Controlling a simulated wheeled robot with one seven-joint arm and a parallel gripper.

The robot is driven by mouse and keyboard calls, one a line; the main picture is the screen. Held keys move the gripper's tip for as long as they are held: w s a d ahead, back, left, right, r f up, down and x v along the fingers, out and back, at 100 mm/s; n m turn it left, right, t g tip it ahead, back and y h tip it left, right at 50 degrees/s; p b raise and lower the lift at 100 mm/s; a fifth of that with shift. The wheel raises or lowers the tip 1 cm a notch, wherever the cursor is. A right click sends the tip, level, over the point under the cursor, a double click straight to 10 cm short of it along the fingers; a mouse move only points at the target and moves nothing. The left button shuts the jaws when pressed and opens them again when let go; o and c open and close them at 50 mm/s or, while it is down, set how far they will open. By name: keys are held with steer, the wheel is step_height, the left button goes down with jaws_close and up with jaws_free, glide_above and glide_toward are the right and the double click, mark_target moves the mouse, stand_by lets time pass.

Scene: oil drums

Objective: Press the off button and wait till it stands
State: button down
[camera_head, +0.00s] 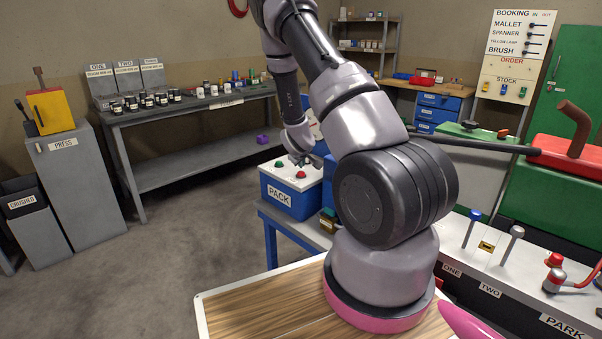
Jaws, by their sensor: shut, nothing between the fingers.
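A blue box labelled PACK (290,196) stands on the end of a blue-legged bench, with a pale top. A red button (301,174) is at the front of its top and a green button (278,164) is further left and back. No off label is readable. My arm reaches over from the front, and my gripper (299,160) points down just above the box top, close behind the red button. It is shut and small in the picture; I cannot tell whether it touches anything. Part of the box's right side is hidden behind my arm.
A grey bench (190,107) with jars and cups stands behind left. A grey PRESS cabinet (75,185) is at the far left. On the right, a bench holds tools above ONE, TWO and PARK labels (565,328). The floor at left is clear.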

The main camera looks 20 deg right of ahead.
mark_target(301, 174)
steer(key=shift+r, duration=0.15)
steer(key=shift+r, duration=2.45)
